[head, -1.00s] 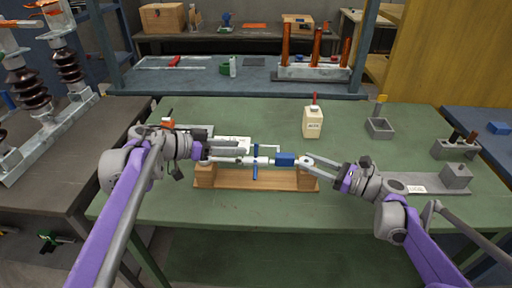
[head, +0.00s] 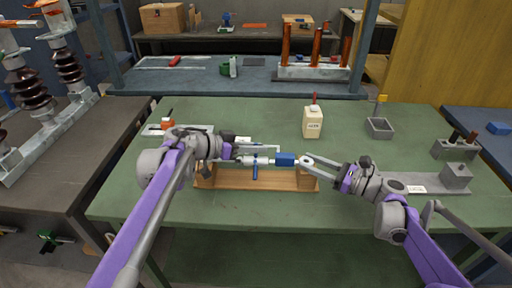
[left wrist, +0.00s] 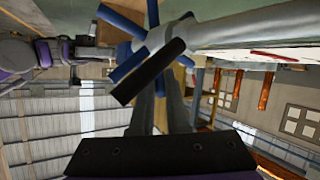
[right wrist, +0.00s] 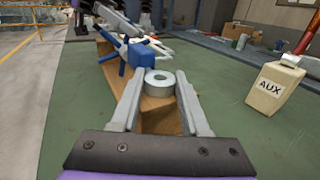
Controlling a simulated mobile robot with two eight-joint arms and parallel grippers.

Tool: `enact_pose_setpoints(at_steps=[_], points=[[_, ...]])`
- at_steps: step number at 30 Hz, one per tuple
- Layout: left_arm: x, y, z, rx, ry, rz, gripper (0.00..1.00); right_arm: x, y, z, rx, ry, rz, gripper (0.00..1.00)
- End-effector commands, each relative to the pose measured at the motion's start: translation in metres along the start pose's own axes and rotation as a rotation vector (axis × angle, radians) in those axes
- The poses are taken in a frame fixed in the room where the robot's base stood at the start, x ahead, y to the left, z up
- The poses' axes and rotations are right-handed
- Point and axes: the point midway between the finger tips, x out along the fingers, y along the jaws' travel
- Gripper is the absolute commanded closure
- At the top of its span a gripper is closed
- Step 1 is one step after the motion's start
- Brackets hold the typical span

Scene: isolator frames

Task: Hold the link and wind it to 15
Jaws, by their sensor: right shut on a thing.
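The link (head: 262,161) is a rod with a blue block (head: 285,159) and blue cross handles (head: 255,172). It lies along a wooden stand (head: 240,182) on the green table. A grey ring end (right wrist: 158,83) shows in the right wrist view. My right gripper (right wrist: 160,88) is shut on that ring, one finger on each side. My left gripper (head: 248,150) is at the left part of the link, close by the handles. In the left wrist view the blue spokes (left wrist: 128,65) are right at its fingers; I cannot tell whether they touch or how far the fingers are apart.
A cream AUX box (head: 313,123) with a red top stands behind the link. A grey open box (head: 379,127) with a yellow flag is to its right. A grey plate with a block (head: 456,176) lies at the right. The table's front strip is clear.

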Motion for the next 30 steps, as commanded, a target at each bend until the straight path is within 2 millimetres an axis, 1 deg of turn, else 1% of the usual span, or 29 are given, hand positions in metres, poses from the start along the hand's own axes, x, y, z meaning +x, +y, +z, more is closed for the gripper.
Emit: enact_pose_setpoints(at_steps=[1, 2, 10, 18, 26, 27, 29, 30], points=[[-0.0002, -0.0001, 0.0000, 0.000, 0.000, 0.000, 0.98, -0.0001, -0.0001, 0.0000, 0.000, 0.000, 0.000, 1.00], [-0.0002, -0.0001, 0.0000, 0.000, 0.000, 0.000, 1.00, -0.0001, -0.0001, 0.0000, 0.000, 0.000, 0.000, 1.00], [-0.0004, 0.0000, 0.0001, 0.002, 0.002, -0.001, 1.00, -0.0001, -0.0002, 0.0000, 0.000, 0.000, -0.001, 1.00], [-0.0035, 0.0051, 0.0015, 0.106, 0.075, -0.030, 1.00, -0.0001, -0.0002, 0.0000, 0.000, 0.000, -0.001, 1.00], [-0.0037, 0.0050, 0.0012, 0.112, 0.078, -0.032, 1.00, -0.0001, -0.0003, 0.0000, 0.000, 0.000, -0.001, 1.00], [-0.0037, 0.0050, 0.0012, 0.112, 0.078, -0.032, 0.83, -0.0001, -0.0003, 0.0000, 0.000, 0.000, -0.001, 1.00], [-0.0037, 0.0050, 0.0013, 0.112, 0.078, -0.032, 0.72, -0.0001, -0.0003, 0.0000, 0.000, 0.000, -0.001, 1.00], [-0.0037, 0.0050, 0.0013, 0.112, 0.078, -0.032, 0.65, -0.0001, -0.0003, 0.0000, 0.000, 0.000, -0.001, 1.00]])
